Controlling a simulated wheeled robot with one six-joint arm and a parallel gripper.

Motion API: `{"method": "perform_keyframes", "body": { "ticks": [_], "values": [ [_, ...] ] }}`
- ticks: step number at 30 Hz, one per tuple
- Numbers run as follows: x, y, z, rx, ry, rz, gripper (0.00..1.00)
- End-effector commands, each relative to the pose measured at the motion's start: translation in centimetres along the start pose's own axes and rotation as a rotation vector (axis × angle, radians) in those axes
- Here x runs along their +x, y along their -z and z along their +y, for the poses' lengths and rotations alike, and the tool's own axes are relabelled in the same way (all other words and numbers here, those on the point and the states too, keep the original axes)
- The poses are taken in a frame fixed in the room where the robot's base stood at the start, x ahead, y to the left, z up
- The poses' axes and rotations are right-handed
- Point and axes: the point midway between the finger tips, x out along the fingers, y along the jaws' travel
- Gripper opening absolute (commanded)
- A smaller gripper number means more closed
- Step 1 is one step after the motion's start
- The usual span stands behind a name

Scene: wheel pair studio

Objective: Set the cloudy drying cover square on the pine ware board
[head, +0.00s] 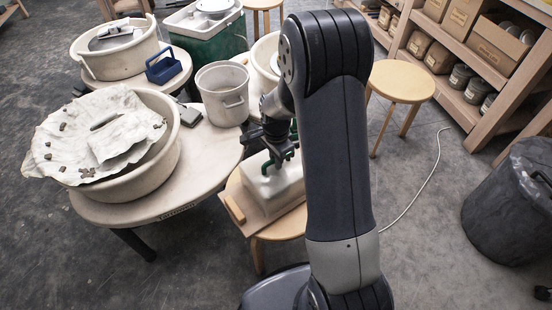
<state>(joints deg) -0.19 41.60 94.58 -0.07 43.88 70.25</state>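The cloudy drying cover (263,187) is a pale, box-like cover with a green handle (268,166) on top. It is over the pine ware board (256,222), whose bare left and front parts show. Its right side is hidden behind my arm, so I cannot tell whether it is square or rests fully on the board. My gripper (274,150) is at the green handle, pointing down. The fingers overlap the handle and are small and dark, so I cannot tell whether they are closed on it.
The board lies on a round wooden stool (283,229), with a small wooden block (234,208) at its left end. Left are a wheel table (205,155), a cloth-covered basin (150,180) and a bucket (222,95). Another stool (402,82) stands right; a pale cord crosses open floor.

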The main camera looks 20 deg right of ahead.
Motion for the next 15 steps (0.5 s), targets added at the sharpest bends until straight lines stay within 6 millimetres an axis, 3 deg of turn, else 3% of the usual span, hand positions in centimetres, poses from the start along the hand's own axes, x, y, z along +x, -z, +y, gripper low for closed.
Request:
{"method": "perform_keyframes", "body": {
  "ticks": [9,15],
  "values": [
    [-0.03,0.01,-0.02,0.000,0.001,0.000,0.39],
    [-0.01,0.00,0.00,0.000,0.000,0.000,0.39]
  ]
}}
